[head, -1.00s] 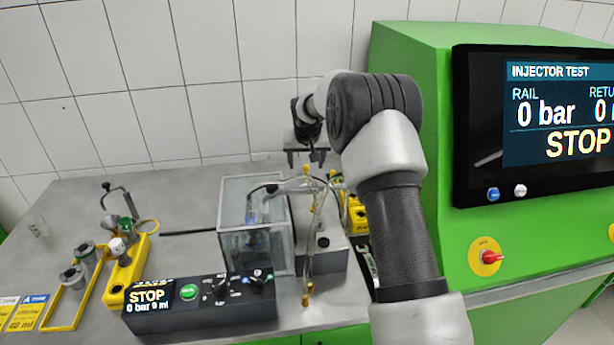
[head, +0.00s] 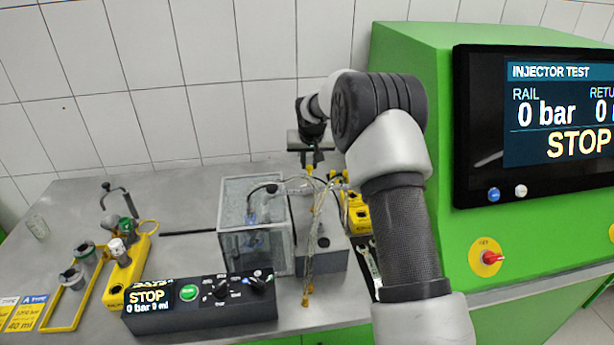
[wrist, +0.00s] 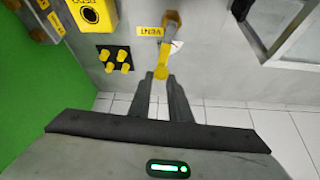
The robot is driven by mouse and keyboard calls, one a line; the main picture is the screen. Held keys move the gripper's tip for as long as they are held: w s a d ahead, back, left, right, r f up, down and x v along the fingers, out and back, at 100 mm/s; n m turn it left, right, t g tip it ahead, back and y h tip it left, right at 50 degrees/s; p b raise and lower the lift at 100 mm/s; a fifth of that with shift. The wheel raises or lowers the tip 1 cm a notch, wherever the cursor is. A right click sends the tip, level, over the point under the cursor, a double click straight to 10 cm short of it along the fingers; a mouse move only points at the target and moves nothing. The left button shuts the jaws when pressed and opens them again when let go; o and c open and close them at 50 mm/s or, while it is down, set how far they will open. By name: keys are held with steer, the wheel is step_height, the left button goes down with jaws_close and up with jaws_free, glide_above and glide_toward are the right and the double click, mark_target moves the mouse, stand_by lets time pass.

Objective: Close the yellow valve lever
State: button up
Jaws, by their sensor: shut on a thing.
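The yellow valve lever (wrist: 162,63) shows in the wrist view, sticking out from a grey fitting (wrist: 172,32) beside a yellow label that appears to read VENT. My gripper (wrist: 162,83) is shut on the lever's end, one finger on each side of it. In the head view my gripper (head: 312,166) is behind the grey block and the clear tubes, with a bit of yellow (head: 311,158) between its fingers. The lever's base is hidden there.
A clear glass tank (head: 252,232) stands left of the grey block, with thin tubes (head: 318,235) in front. A black control box (head: 200,303) lies before it. Yellow connectors (wrist: 116,60) sit near the lever. The green test cabinet (head: 420,110) is close on the right.

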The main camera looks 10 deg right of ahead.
steer(key=shift+s+d, duration=0.15)
steer(key=shift+d, duration=0.3)
steer(key=shift+c, duration=0.2)
steer(key=shift+f, duration=0.1)
steer(key=shift+o, duration=0.2)
steer(key=shift+s+d+b, duration=0.35)
steer(key=shift+s+d, duration=0.2)
steer(key=shift+d, duration=0.35)
